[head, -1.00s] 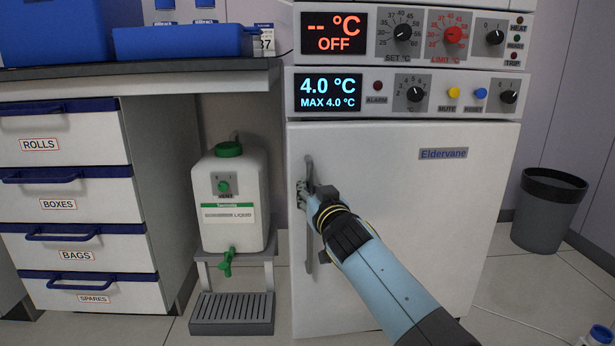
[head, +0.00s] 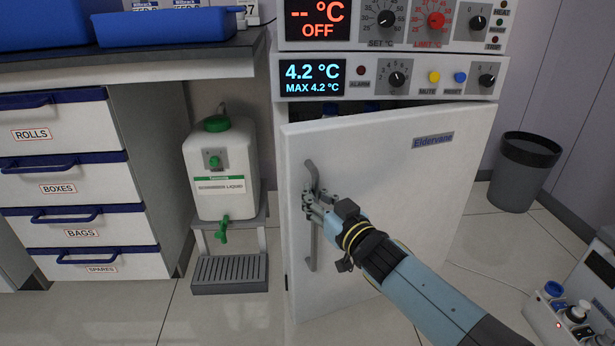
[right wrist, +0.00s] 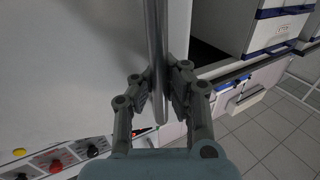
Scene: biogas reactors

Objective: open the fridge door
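The white fridge door (head: 400,215), marked "Eldervane", stands ajar, swung out at its left edge. A dark gap shows along its top, with blue-topped items partly visible inside. The grey vertical door handle (head: 312,250) is near the door's left edge. My right gripper (head: 312,203) is at the handle's middle. In the right wrist view, its two fingers (right wrist: 158,88) lie on either side of the handle bar (right wrist: 157,45) and appear closed on it. The fridge display (head: 313,77) reads 4.2 °C. My left gripper is not in view.
A white jug (head: 221,170) with a green cap stands on a low stand left of the door. A drawer cabinet (head: 70,185) is further left. A dark bin (head: 524,170) stands right. A device with bottles (head: 575,315) is at lower right.

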